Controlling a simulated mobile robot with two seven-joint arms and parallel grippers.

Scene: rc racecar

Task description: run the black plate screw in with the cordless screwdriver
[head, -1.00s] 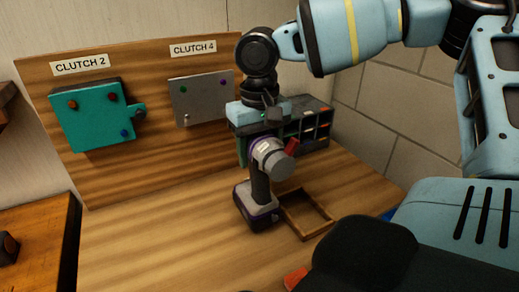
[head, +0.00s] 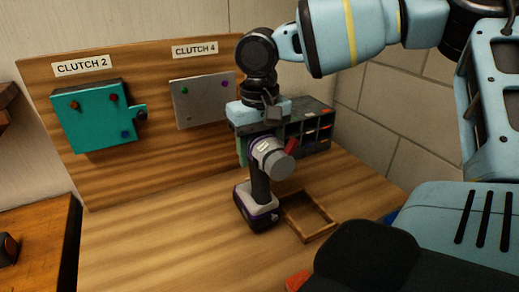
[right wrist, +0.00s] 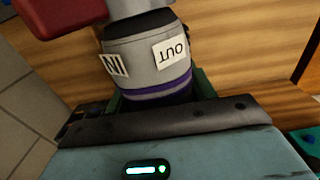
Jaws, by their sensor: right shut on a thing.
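The cordless screwdriver (head: 262,185), grey and black with a purple band, hangs roughly upright just above or on the table; I cannot tell whether its base touches. My right gripper (head: 257,146) is shut on its upper end from above. In the right wrist view the screwdriver's grey body (right wrist: 145,58) shows "IN" and "OUT" labels between the green fingers. On the wooden board, a teal plate (head: 90,124) under "CLUTCH 2" and a grey plate (head: 204,103) under "CLUTCH 4" carry small coloured screws. I cannot make out a black plate or its screw. My left gripper is out of view.
A wooden tray (head: 328,234) lies open right of the screwdriver's base. A dark compartment organizer (head: 318,128) stands behind the gripper at the back right. The table's left and front middle is clear. A separate wooden surface (head: 38,228) is at far left.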

